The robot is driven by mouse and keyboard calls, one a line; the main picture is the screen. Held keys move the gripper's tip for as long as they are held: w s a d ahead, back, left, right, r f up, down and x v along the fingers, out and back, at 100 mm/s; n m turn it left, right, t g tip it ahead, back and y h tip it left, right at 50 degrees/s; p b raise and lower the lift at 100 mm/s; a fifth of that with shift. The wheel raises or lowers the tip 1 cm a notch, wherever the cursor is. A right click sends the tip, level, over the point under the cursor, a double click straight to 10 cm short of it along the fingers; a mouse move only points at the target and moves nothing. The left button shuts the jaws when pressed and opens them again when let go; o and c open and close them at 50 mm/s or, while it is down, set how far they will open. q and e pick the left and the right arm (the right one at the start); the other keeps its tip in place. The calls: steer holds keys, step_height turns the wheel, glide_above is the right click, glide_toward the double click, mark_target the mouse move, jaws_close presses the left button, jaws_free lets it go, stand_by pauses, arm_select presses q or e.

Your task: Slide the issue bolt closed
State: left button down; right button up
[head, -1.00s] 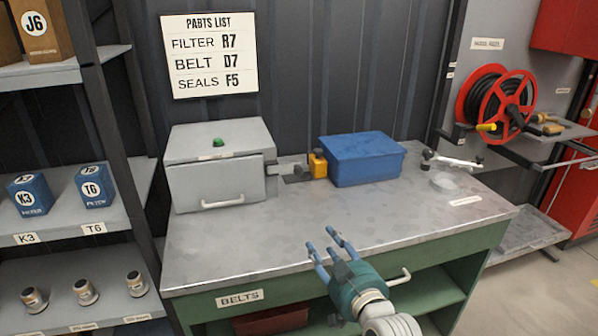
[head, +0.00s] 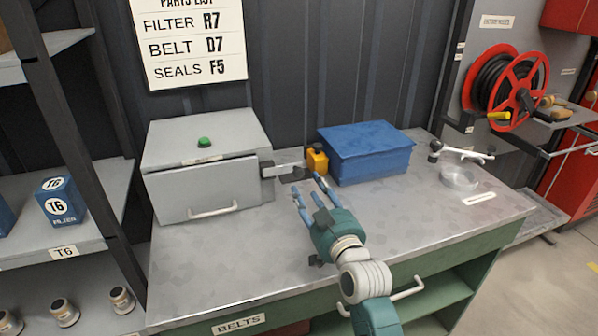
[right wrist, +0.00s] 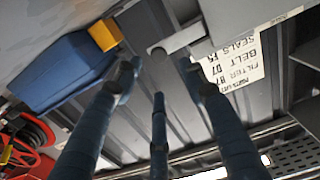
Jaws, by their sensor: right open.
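The issue bolt (head: 284,170) is a pale grey bar at the right side of a grey box (head: 208,175) with a green button on its lid. The bar also shows in the right wrist view (right wrist: 182,40), with a round knob at its end. A yellow block (head: 317,160) stands just right of the bar. My right gripper (head: 309,186) is open and empty, with its blue fingers just in front of the bolt and yellow block. In the right wrist view the fingers (right wrist: 157,78) spread below the knob; contact cannot be told. My left gripper is not in view.
A blue box (head: 368,153) stands right of the yellow block. A clear dish (head: 459,178) and a white-armed tool (head: 466,153) lie farther right. The workbench (head: 225,262) is clear in front. A shelf rack stands at the left, a red hose reel (head: 520,88) at the right.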

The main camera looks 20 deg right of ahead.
mark_target(299, 173)
steer(key=w, duration=0.5)
steer(key=shift+w, duration=0.25)
steer(key=shift+w+p, duration=0.35)
steer(key=shift+w, duration=0.9)
steer(key=shift+f, duration=0.1)
steer(key=shift+c, duration=0.3)
jaws_close()
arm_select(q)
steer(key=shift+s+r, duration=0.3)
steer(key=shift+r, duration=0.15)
arm_select(e)
steer(key=shift+a, duration=0.1)
